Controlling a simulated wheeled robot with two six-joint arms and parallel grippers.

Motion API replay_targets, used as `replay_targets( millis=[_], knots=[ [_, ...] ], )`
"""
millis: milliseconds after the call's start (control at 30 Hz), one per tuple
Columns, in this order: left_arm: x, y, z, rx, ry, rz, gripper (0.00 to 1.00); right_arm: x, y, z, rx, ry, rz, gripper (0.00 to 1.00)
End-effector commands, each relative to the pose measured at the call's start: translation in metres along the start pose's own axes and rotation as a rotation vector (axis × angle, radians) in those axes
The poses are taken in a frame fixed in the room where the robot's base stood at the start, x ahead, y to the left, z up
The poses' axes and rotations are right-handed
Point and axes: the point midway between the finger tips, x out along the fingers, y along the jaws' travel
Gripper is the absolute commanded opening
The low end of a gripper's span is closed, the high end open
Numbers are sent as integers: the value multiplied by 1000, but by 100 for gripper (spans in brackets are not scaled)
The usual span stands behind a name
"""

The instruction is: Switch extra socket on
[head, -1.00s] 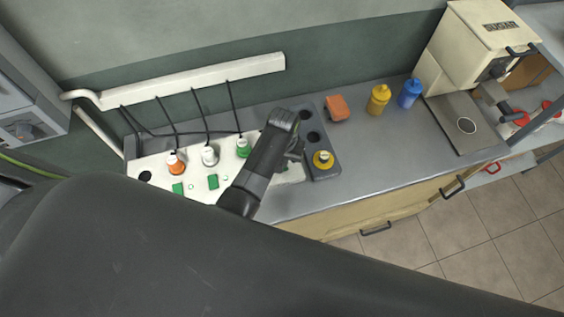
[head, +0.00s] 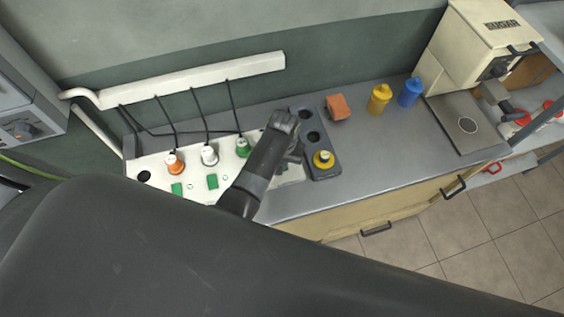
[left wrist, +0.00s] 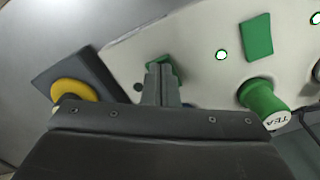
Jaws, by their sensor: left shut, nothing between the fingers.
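The white socket panel (head: 160,164) lies on the grey counter, with orange, white and green plugs in it. Green rocker switches (head: 212,181) sit along its front. In the left wrist view, the end switch (left wrist: 176,67) is partly hidden behind the fingers of my left gripper (left wrist: 162,72). The small indicator (left wrist: 138,87) beside that switch is dark. The neighbouring switch (left wrist: 257,37) has a lit indicator (left wrist: 222,55). My left gripper is shut and empty, with its tips at or just over the end switch; contact is unclear. It covers the panel's right end in the head view (head: 294,158).
A dark holder (head: 326,172) with a yellow-ringed piece (head: 323,159) stands right of the panel. A green plug marked TEA (left wrist: 262,100) is near the gripper. An orange block (head: 338,107), yellow bottle (head: 379,99) and blue bottle (head: 410,93) stand farther right. Black cables run behind.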

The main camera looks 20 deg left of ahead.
Motion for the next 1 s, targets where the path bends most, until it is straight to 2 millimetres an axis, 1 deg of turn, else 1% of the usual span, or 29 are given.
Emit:
replay_targets(
  millis=[267,367,700,733,767,1000],
  knots=[
    [5,0,0,0,1,0,0,3,0,0,0,0,0,36],
    [2,0,0,0,1,0,0,0,0,0,0,0,0,36],
    [-26,0,0,0,1,0,0,-28,2,-3,0,0,0,36],
    [-24,0,0,0,2,0,0,-23,2,-2,0,0,0,36],
    [-26,0,-1,0,3,1,0,-22,2,-2,0,0,0,36],
    [-45,0,0,-1,3,1,0,-22,2,-2,0,-1,0,36]
  ],
)
